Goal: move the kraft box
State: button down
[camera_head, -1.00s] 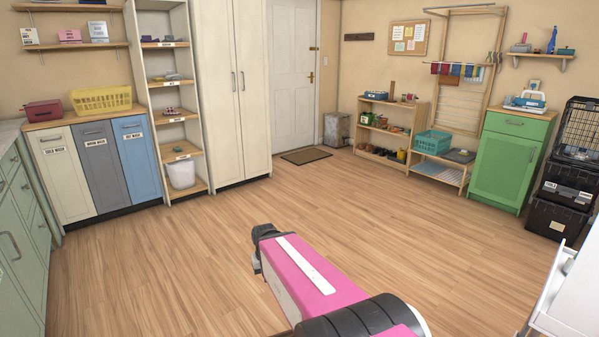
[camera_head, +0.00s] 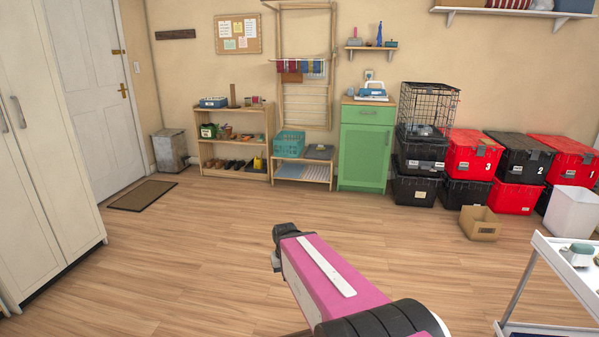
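The kraft box (camera_head: 482,229) is a small open-topped brown box. It stands on the wooden floor at the right, in front of the stacked totes and apart from my arm. A dark mark shows on its front face. My pink and black arm reaches in from the bottom of the view and ends in a dark joint well left of the box. No gripper fingers show, so my gripper is not in view.
A white bin (camera_head: 572,213) stands right of the box. A white cart (camera_head: 548,247) fills the lower right. The middle floor is clear.

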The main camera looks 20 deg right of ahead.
aim_at(488, 230)
jog(key=i+l+z, duration=0.25)
jog(key=i+z, duration=0.7)
jog(key=i, duration=0.2)
jog(key=i+j+z, duration=0.15)
jog(key=i+z, duration=0.3)
jog(key=i, duration=0.15)
jog(key=i+z, duration=0.25)
jog(key=i, duration=0.2)
jog(key=i+z, duration=0.2)
jog(key=i, duration=0.3)
jog(key=i+j+z, duration=0.25)
jog(key=i, duration=0.2)
jog(key=i+j+z, duration=0.25)
jog(key=i, duration=0.2)
jog(key=i+j+z, duration=0.35)
jog(key=i+z, duration=0.15)
jog(key=i+j+z, duration=0.45)
jog(key=i+j, duration=0.05)
jog(key=j, duration=0.1)
